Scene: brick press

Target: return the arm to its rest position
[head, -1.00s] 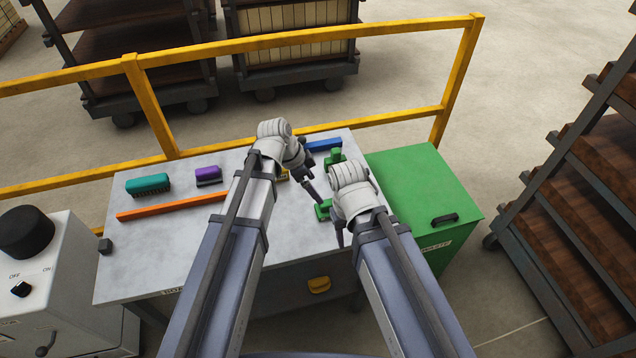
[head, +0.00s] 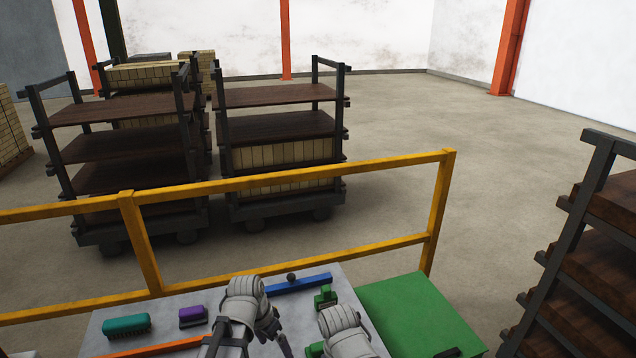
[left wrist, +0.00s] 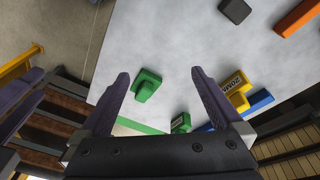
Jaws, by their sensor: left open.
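My left arm reaches over the grey worktable (head: 165,315) in the head view. Its gripper (head: 284,346) points down at the picture's lower edge and is partly cut off. In the left wrist view my left gripper (left wrist: 160,76) is open, its two dark fingers apart with nothing held between them. A green block-like tool (left wrist: 147,82) shows on the table below the fingers, beside the left one. My right arm's pale wrist (head: 345,332) shows at the bottom, right of the left arm.
A teal brush (head: 127,325), purple brush (head: 193,316), blue bar (head: 305,283) and orange bar (left wrist: 297,18) lie on the table. A yellow rail (head: 290,180) runs behind; racks stand beyond and at right.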

